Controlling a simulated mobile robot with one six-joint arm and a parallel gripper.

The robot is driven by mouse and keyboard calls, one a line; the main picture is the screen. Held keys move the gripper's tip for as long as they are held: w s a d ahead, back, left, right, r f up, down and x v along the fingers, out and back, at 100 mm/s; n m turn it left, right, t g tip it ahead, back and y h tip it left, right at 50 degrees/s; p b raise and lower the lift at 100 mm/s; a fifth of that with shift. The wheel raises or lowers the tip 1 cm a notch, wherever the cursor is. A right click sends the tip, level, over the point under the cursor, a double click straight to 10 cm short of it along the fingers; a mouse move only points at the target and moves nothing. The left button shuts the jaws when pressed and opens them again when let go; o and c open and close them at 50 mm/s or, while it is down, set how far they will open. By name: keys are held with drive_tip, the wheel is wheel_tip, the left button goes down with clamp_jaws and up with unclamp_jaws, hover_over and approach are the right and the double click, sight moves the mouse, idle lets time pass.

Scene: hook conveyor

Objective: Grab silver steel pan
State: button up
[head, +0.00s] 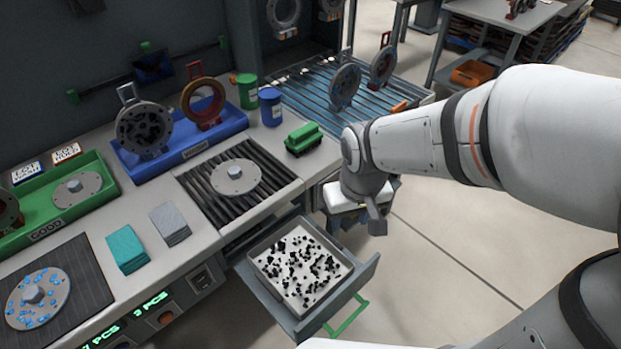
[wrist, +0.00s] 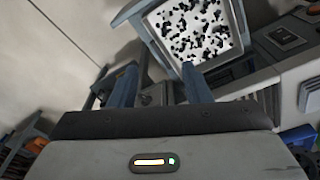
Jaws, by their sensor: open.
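The silver steel pan (head: 273,287) is a square, pale metal pan with many small black bits in it. It sits in an open grey drawer (head: 366,272) below the worktop. In the wrist view the pan (wrist: 158,47) shows at the top, beyond the fingers and right of centre. My gripper (wrist: 161,84) is open, with two blue-grey fingers apart and nothing between them. In the head view my gripper (head: 375,218) is above and to the right of the drawer, apart from the pan. Its fingers are partly hidden there by my wrist.
A green handle (head: 346,316) is on the drawer front. The worktop carries a green tray (head: 97,160), a blue tray (head: 225,122), a round plate on a black grille (head: 235,177), a green block (head: 304,139) and a blue can (head: 270,106). Open floor (head: 450,240) lies right of the drawer.

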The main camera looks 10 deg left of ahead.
drive_tip(key=s+a+f+n+b, duration=0.2)
drive_tip(key=a+f+n, duration=0.1)
drive_tip(key=a+f, duration=0.65)
drive_tip(key=n+g, duration=0.1)
drive_tip(key=n, duration=0.1)
hover_over(269, 285)
drive_tip(key=shift+h, duration=0.3)
drive_tip(key=f, duration=0.6)
drive_tip(key=shift+d, duration=0.35)
drive_tip(key=f, duration=0.5)
drive_tip(key=f+b, duration=0.1)
drive_tip(key=f, duration=0.2)
drive_tip(key=shift+a, duration=0.3)
drive_tip(key=shift+c, duration=0.3)
clamp_jaws()
